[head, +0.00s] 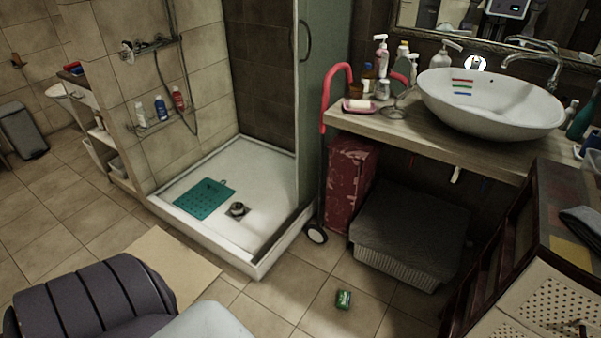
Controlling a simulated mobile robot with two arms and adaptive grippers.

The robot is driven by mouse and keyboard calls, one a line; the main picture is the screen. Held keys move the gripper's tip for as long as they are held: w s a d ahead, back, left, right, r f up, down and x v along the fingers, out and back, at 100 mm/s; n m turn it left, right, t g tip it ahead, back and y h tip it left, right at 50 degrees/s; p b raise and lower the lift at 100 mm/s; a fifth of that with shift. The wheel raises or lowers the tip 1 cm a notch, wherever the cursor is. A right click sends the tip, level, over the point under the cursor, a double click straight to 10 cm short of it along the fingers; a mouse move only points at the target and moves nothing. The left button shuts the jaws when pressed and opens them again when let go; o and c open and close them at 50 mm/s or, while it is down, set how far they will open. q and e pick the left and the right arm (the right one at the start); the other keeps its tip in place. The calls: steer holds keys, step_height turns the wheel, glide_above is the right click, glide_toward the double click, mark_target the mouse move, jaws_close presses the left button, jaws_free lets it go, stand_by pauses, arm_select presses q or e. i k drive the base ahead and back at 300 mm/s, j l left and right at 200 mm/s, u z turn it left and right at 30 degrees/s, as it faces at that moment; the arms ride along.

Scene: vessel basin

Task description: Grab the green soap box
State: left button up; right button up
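A small green soap box (344,299) lies on the tiled floor at the lower middle of the head view. It is in front of the grey-covered basket, with bare tiles around it. Nothing is touching it. Neither my left nor my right gripper shows in this view.
A grey-covered basket (408,225) and a red cabinet (350,180) stand under the wooden counter (400,122), which bears a white basin (490,104). The shower tray (258,168) is at the left. A dark wooden unit (510,250) bounds the right. Floor around the box is clear.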

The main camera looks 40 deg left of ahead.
mark_target(343, 302)
steer(key=k+j+u, duration=0.15)
steer(key=u, duration=0.6)
steer(key=i+z, duration=0.2)
steer(key=i, duration=0.2)
